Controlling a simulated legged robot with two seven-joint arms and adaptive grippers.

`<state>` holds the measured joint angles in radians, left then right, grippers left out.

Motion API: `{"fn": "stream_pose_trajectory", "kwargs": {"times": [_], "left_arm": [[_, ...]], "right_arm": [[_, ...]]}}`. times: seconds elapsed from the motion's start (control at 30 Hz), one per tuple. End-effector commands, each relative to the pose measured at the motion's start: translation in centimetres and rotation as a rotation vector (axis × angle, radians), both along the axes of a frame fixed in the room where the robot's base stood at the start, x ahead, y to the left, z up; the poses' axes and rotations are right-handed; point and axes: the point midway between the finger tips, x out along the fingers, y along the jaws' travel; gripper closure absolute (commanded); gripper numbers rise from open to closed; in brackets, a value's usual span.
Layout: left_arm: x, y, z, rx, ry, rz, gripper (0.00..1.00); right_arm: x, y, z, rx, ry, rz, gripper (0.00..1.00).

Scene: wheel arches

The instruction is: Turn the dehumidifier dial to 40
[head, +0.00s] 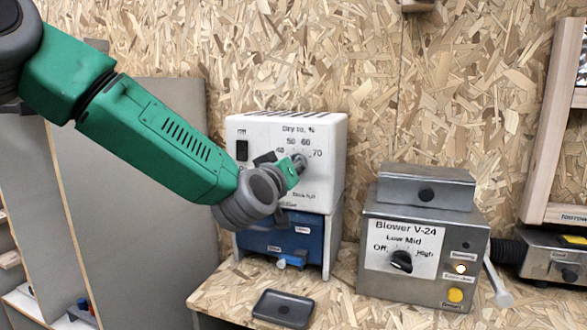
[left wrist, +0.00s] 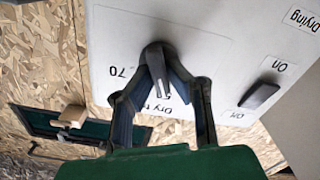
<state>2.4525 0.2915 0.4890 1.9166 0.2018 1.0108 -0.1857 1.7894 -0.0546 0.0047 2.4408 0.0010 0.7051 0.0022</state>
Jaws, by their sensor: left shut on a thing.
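The dehumidifier (head: 240,128) is a white box labelled "Dry to, %", with 50, 60 and 70 legible around its dial and the 40 mark beside my gripper. My left gripper (head: 297,164) is shut on the dial (head: 302,159), its arm coming in from the left. In the left wrist view the white panel (left wrist: 220,50) appears upside down, and the two fingers close around the grey dial (left wrist: 156,62). The dial's bar extends down between the fingers towards the "Dry to" lettering. The exact number it points at is hidden by the fingers. My right gripper is not in view.
A dark rocker switch (head: 242,150) is on the white box, left of the dial. Below is a blue container (head: 305,245). A black tray (head: 283,309) lies on the chipboard bench. The grey Blower V-24 box (head: 420,290) with its own knob (head: 401,261) stands to the right.

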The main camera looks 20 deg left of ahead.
Motion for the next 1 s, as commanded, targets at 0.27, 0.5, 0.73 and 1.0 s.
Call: {"fn": "stream_pose_trajectory", "kwargs": {"times": [0.27,0.5,0.73,1.0], "left_arm": [[0.0,0.3,-0.3,-0.259,0.01,0.003,1.0],[0.0,0.4,-0.4,-0.44,0.016,0.004,1.0],[0.1,0.4,-0.5,-0.553,0.021,0.004,1.0],[0.1,0.4,-0.5,-0.61,0.024,0.005,1.0]], "right_arm": [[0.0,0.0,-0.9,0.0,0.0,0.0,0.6],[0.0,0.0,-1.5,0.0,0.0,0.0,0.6],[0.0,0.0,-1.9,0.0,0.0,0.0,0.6],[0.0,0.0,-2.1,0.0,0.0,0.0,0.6]]}}
